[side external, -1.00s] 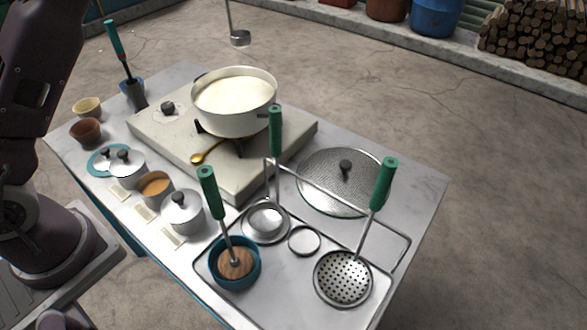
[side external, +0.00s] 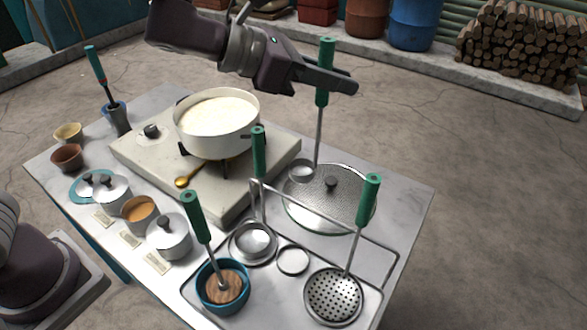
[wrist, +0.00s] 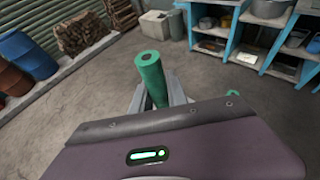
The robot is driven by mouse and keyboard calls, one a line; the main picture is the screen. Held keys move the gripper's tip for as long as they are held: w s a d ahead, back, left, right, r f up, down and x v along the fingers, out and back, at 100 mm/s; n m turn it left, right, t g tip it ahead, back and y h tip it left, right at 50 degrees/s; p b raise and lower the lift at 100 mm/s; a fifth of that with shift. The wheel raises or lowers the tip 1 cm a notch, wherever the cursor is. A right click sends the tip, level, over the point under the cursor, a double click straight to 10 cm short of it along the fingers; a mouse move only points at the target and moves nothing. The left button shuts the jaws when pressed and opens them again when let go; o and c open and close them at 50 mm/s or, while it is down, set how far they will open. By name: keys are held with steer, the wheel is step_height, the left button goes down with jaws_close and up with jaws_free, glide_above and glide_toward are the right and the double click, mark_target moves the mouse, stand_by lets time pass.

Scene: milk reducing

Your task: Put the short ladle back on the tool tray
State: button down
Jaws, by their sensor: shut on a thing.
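My gripper (side external: 335,82) is shut on the green handle (side external: 326,62) of the short ladle (side external: 318,135), and the handle also shows between the fingers in the wrist view (wrist: 151,78). The ladle hangs upright in the air. Its small metal cup (side external: 301,171) shows in front of the back left part of the mesh lid; I cannot tell how far above it. The tool tray (side external: 393,268) is at the front right of the table, with a small metal ring (side external: 293,261) near its middle that has no tool in it. The wrist view does not show the cup or the tray.
On the tray stand another green-handled ladle (side external: 259,152), a perforated skimmer (side external: 334,297) and a green-handled tool in a blue bowl (side external: 222,287). A wire rack (side external: 310,207) rises over the tray. The mesh lid (side external: 345,205) lies behind. A milk pot (side external: 217,125) sits on the stove.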

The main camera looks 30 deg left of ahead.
steer(key=s+d+m+g+h, duration=0.2)
steer(key=s+d+m, duration=0.15)
steer(key=s, duration=0.35)
step_height(320, 180, down, 18)
steer(key=shift+s+d, duration=0.15)
steer(key=shift+s, duration=0.2)
steer(key=shift+f+n, duration=0.1)
steer(key=shift+n, duration=0.15)
steer(key=c, duration=1.3)
jaws_free()
steer(key=shift+f, duration=0.1)
steer(key=v, duration=1.2)
